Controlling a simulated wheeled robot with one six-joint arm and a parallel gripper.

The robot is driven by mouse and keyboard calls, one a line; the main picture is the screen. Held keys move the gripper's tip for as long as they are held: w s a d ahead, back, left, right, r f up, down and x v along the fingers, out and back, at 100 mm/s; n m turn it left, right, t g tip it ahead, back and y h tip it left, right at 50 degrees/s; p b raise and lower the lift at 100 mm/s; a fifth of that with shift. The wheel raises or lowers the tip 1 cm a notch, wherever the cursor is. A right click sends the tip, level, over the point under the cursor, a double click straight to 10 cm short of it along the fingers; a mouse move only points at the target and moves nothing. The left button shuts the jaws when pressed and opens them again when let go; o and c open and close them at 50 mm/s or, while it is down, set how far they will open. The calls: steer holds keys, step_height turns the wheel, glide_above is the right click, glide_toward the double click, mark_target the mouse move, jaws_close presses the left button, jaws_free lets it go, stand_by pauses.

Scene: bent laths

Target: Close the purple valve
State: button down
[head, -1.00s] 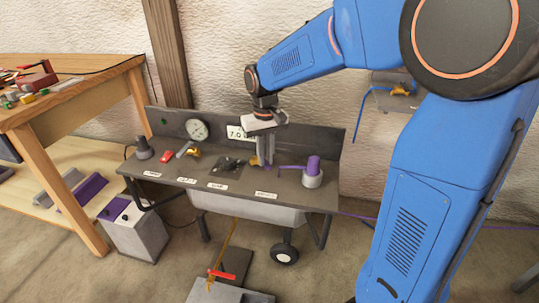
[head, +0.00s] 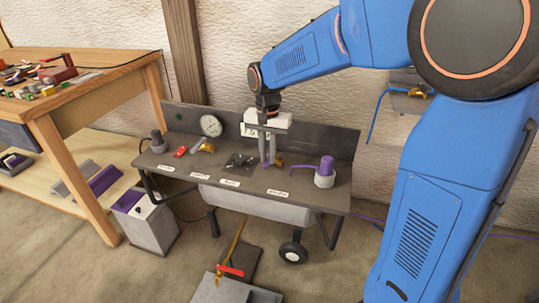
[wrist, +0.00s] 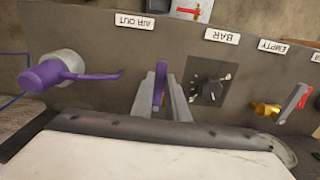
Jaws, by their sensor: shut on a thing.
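My gripper (wrist: 160,97) points down at the right part of the grey bench and is shut on a slim purple lever (wrist: 159,84), which stands between the two grey fingers in the wrist view. In the head view my gripper (head: 268,150) is behind the AIR OUT label (head: 278,193). A yellow brass fitting (head: 279,159) shows just right of the fingers; the wrist view does not show it there. The fingers hide much of the lever and its pivot.
A grey post with a purple cap (head: 326,166) stands right of my gripper. In the wrist view the cap (wrist: 42,76) has a thin purple arm. Left are a black knob (head: 240,160), a brass valve (head: 206,147), a red part (head: 180,152) and a gauge (head: 210,125).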

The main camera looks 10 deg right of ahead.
mark_target(268, 161)
stand_by(0.4)
steer(key=c, duration=1.7)
jaws_free()
step_height(268, 161, up, 18)
steer(key=shift+f, duration=0.25)
steer(key=s+d+f+n+t, duration=0.1)
steer(key=s+d+f, duration=0.3)
steer(key=s, duration=0.5)
steer(key=s+d+f+n+t, duration=0.2)
steer(key=s+d+f, duration=0.3)
steer(key=s, duration=0.5)
steer(key=s+d+f+n+t, duration=0.1)
steer(key=s+d+f+n, duration=0.2)
steer(key=s, duration=0.6)
steer(key=shift+s+d+f+t, duration=0.15)
steer(key=shift+d+f+t, duration=0.25)
steer(key=shift+d+f, duration=0.4)
